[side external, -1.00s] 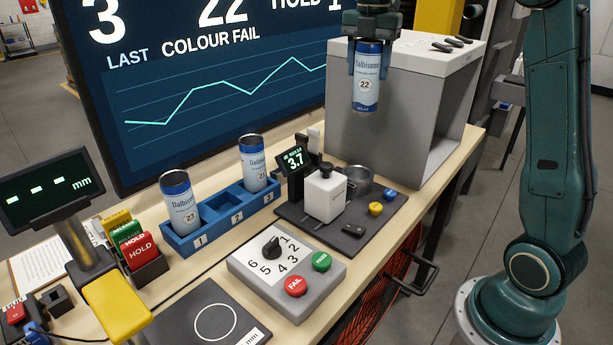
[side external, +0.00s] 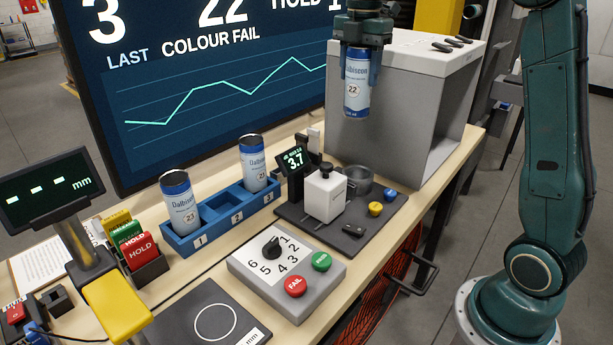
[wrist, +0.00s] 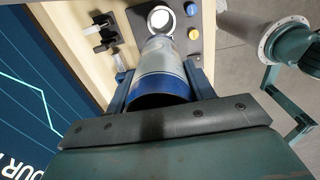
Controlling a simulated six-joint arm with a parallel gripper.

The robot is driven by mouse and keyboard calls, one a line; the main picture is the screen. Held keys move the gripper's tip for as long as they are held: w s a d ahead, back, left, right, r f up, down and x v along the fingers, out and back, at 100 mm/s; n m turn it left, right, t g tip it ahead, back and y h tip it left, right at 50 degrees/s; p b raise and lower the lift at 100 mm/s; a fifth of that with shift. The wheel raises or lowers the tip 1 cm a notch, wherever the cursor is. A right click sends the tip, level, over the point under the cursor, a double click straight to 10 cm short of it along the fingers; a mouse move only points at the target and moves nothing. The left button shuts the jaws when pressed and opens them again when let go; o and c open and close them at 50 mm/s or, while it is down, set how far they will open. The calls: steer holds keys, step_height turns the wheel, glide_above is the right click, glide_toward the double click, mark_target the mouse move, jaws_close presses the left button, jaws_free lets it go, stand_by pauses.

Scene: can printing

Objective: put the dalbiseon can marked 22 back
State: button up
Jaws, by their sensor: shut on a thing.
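The blue and white Dalbiseon can marked 22 (side external: 356,84) hangs upright in my gripper (side external: 358,50), in front of the grey box. My gripper is shut on its upper part. In the wrist view the can (wrist: 160,78) sits between the two fingers. A blue rack (side external: 213,224) stands on the bench. Its slots are labelled 1, 2 and 3.
A measuring station with a white block (side external: 325,195) and a display reading 3.7 (side external: 295,159) stands below the held can. A control box (side external: 287,279) with a dial and PASS/FAIL-type buttons is in front. A large screen (side external: 200,80) stands behind the rack. A grey open box (side external: 400,110) stands at right.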

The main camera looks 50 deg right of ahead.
steer(key=w+a+f+m, duration=0.3)
steer(key=w+a, duration=0.1)
steer(key=a, duration=0.6)
steer(key=w+a+f+m, duration=0.3)
steer(key=w+a, duration=0.1)
steer(key=a, duration=0.5)
steer(key=w+a+f+n, duration=0.6)
steer(key=w+a+n, duration=0.25)
steer(key=n, duration=0.45)
step_height(320, 180, down, 8)
steer(key=shift+d, duration=0.45)
stand_by(1.9)
steer(key=shift+f, duration=0.15)
